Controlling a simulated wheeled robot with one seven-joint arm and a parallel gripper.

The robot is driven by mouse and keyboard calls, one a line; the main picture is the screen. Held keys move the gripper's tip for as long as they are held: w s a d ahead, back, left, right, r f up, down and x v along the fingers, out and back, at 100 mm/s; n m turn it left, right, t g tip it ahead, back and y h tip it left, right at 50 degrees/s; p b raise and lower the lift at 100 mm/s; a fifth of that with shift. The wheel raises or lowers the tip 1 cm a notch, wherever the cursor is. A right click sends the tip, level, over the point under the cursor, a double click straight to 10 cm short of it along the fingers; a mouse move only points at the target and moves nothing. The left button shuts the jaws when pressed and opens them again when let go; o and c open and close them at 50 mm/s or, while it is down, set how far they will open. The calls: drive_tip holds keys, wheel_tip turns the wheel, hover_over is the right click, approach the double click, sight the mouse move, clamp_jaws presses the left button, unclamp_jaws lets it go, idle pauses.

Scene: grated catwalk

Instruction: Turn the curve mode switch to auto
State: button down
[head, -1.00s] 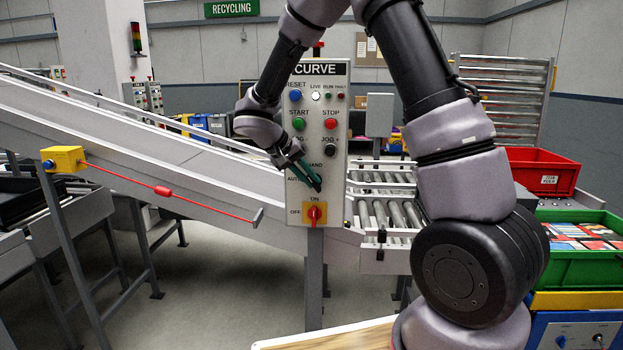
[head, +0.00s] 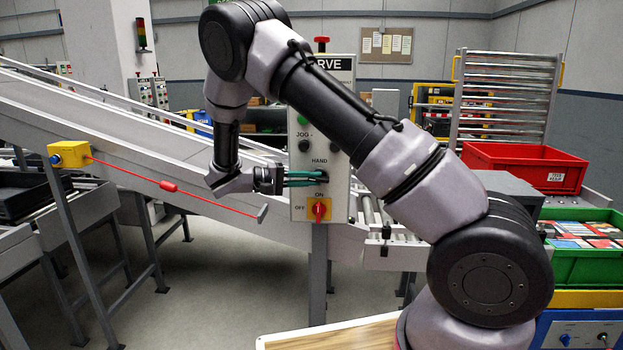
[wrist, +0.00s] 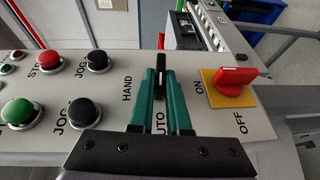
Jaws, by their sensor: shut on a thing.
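The curve panel (head: 342,205) is a grey upright box, with its upper part hidden behind my arm. My gripper (head: 324,178) reaches it from the left, under the HAND label. In the wrist view the two green fingers of my gripper (wrist: 160,74) are shut on the black handle of the curve mode switch (wrist: 160,62). The handle lies in line with the fingers, and its base is largely hidden. The HAND label (wrist: 127,88) is left of the fingers, and the AUTO label (wrist: 160,122) shows partly between them. I cannot tell which mark the switch points to.
The red ON/OFF switch (head: 319,210) on its yellow plate is just below my gripper. Black jog buttons (wrist: 98,57) and red and green buttons sit above on the panel. A sloping conveyor (head: 130,150) runs behind; a red pull cord (head: 170,187) hangs at left.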

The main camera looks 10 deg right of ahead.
drive_tip(key=shift+f+h, duration=0.15)
drive_tip(key=shift+h, duration=0.35)
drive_tip(key=shift+n, duration=0.3)
drive_tip(key=c, duration=0.9)
unclamp_jaws()
drive_tip(key=shift+a, duration=0.15)
drive_tip(key=a, duration=0.7)
drive_tip(key=s+a, duration=0.1)
drive_tip(key=a, duration=0.2)
drive_tip(key=shift+a+f, duration=0.1)
drive_tip(key=shift+a, duration=0.15)
drive_tip(key=shift+d, duration=0.1)
